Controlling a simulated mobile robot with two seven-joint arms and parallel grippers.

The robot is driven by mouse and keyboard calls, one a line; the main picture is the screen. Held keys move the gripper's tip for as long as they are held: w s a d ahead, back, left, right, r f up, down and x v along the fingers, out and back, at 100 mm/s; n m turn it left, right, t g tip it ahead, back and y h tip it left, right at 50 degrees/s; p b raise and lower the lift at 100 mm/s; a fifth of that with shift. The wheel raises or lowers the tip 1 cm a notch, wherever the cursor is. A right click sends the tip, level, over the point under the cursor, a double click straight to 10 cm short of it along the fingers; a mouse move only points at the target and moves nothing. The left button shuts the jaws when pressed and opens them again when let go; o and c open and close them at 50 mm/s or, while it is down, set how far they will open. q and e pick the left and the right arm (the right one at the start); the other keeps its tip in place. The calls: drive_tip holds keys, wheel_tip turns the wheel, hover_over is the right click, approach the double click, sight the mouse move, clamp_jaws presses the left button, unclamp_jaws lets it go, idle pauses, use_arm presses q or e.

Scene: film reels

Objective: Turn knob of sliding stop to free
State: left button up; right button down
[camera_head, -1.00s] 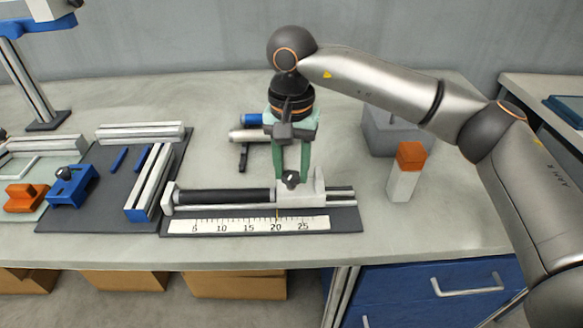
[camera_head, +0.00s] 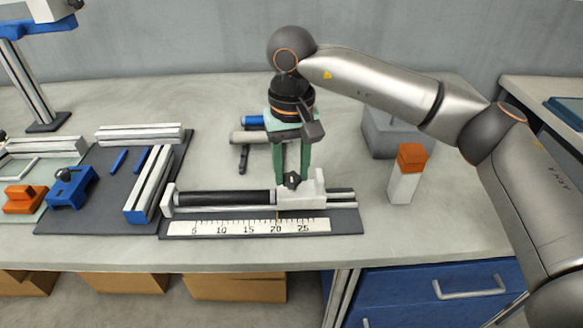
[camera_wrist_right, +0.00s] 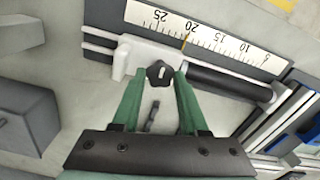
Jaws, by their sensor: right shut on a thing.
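The sliding stop (camera_head: 312,196) is a pale block on a rail with a dark cylinder on its left. Its dark lobed knob (camera_head: 292,181) sits on top and carries a white mark, seen in the right wrist view (camera_wrist_right: 159,73). My right gripper (camera_head: 291,178) points down from above, its green fingers shut on the knob, one on each side. In the right wrist view the fingertips (camera_wrist_right: 160,72) flank the knob. An orange pointer stands near 20 on the white scale (camera_head: 248,227). My left gripper is not in view.
An orange-topped white block (camera_head: 404,174) stands right of the rail, with a grey box (camera_head: 389,133) behind it. Blue and grey cylinders (camera_head: 250,137) lie behind the gripper. A dark plate with a blue-ended rail (camera_head: 139,212) is at left.

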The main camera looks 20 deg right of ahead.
sight(292, 177)
drive_tip(key=shift+c, duration=2.2)
unclamp_jaws()
drive_tip(key=shift+r, duration=0.1)
wheel_tip(292, 177, up, 12)
drive_tip(key=p, duration=0.1)
drive_tip(key=shift+r, duration=0.15)
